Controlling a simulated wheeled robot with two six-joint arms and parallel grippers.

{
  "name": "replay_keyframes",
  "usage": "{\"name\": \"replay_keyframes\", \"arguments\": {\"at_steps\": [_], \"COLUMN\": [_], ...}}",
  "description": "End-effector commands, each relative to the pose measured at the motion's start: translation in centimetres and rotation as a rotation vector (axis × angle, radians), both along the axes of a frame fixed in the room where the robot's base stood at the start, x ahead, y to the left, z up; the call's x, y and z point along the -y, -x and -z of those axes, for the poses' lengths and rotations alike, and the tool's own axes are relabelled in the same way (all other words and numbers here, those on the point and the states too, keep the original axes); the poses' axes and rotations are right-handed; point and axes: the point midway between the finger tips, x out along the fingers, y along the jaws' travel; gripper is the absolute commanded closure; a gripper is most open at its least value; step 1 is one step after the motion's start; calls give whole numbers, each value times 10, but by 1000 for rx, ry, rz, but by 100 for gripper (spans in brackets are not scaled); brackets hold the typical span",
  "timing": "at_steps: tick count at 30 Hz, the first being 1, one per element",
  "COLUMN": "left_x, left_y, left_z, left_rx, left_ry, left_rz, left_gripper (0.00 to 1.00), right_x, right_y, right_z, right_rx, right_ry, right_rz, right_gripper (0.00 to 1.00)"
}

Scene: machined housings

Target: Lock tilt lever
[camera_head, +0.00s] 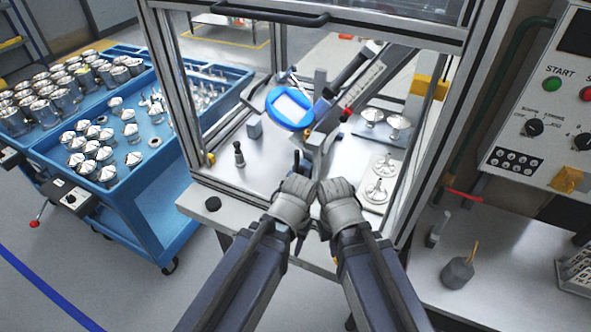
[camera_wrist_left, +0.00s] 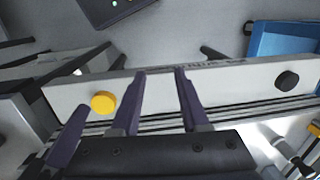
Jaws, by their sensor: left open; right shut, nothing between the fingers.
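A blue round part (camera_head: 290,108) with a pale rectangular centre sits tilted inside the machine enclosure. Beside it is a slanted bar with a red-ended handle (camera_head: 346,113); I cannot tell for sure whether this is the tilt lever or how it is set. My left gripper (camera_head: 299,165) and right gripper (camera_head: 326,160) are side by side at the front opening, below the blue part and apart from the red end. In the left wrist view, the left gripper's fingers (camera_wrist_left: 160,75) are spread with nothing between them, over the front ledge. The right gripper is shut and empty.
The front ledge (camera_wrist_left: 235,85) carries a yellow button (camera_wrist_left: 103,102) and a black button (camera_wrist_left: 287,80). The enclosure's metal posts flank both arms. A blue cart (camera_head: 140,200) with metal parts stands left. A control panel (camera_head: 550,105) stands right. Metal parts (camera_head: 380,172) lie inside the enclosure.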

Motion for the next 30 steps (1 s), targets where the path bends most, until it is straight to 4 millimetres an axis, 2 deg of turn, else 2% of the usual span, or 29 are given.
{"name": "replay_keyframes", "arguments": {"at_steps": [1,5,8,11,15,21,25,30], "left_x": [0,-2,-6,-16,-40,-85,-110,-128], "left_y": [-1,-17,-42,-77,-128,-187,-211,-225], "left_z": [-1,-13,-32,-57,-93,-141,-163,-176], "left_rx": [0,-3,-1,19,81,204,274,324], "left_ry": [3,49,131,245,403,570,633,672], "left_rz": [0,-5,-11,-17,-27,-44,-52,-57], "left_gripper": [62,76,88,99,100,100,100,100], "right_x": [0,0,0,0,0,0,0,0], "right_y": [0,0,0,0,0,0,0,0], "right_z": [-1,-14,-33,-56,-85,-116,-128,-135], "right_rx": [0,0,0,0,-1,0,-1,-1], "right_ry": [0,0,-1,-1,-1,-1,-2,-2], "right_rz": [0,1,2,4,7,10,11,12], "right_gripper": [100,100,100,100,100,100,100,100]}}
